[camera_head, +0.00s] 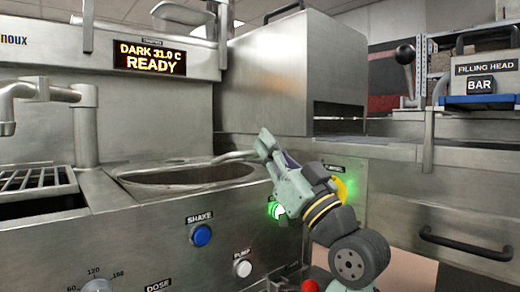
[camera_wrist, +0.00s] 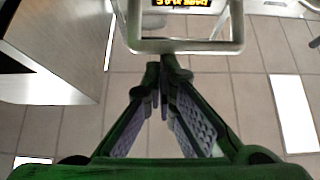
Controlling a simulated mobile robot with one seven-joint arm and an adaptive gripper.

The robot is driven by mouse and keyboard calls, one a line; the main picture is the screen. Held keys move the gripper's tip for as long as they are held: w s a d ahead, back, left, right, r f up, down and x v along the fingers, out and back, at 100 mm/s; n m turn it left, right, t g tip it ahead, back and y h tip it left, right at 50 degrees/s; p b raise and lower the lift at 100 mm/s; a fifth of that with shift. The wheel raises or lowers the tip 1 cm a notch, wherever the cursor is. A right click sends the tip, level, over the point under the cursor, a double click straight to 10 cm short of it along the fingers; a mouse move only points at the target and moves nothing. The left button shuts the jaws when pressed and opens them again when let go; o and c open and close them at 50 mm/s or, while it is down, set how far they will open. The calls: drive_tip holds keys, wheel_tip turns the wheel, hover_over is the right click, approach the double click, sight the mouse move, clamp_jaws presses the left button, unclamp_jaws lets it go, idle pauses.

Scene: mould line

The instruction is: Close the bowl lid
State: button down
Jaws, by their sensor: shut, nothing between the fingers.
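The bowl (camera_head: 185,180) is a wide oval opening in the steel counter in the head view, left of my gripper. Its inside looks brownish and dim. A pale metal bar (camera_head: 234,157) runs from the bowl's right rim toward my gripper. I cannot clearly make out a separate lid. My gripper (camera_head: 266,140) is raised to the right of the bowl, in front of the steel housing. In the wrist view my gripper (camera_wrist: 165,72) has its fingertips together and empty, close to a rounded metal loop (camera_wrist: 187,46). Contact with the loop cannot be told.
A display reading READY (camera_head: 150,57) hangs above the bowl. A tap (camera_head: 82,110) and grate (camera_head: 38,185) stand at the left. A blue SHAKE button (camera_head: 201,235) and white PUMP button (camera_head: 243,268) sit on the front. A large steel housing (camera_head: 270,80) rises behind my gripper.

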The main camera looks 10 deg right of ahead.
drive_tip(key=f+b, duration=0.2)
drive_tip(key=f, duration=0.1)
drive_tip(key=s+f+b, duration=0.1)
drive_tip(key=f, duration=0.1)
drive_tip(key=shift+d+f, duration=0.25)
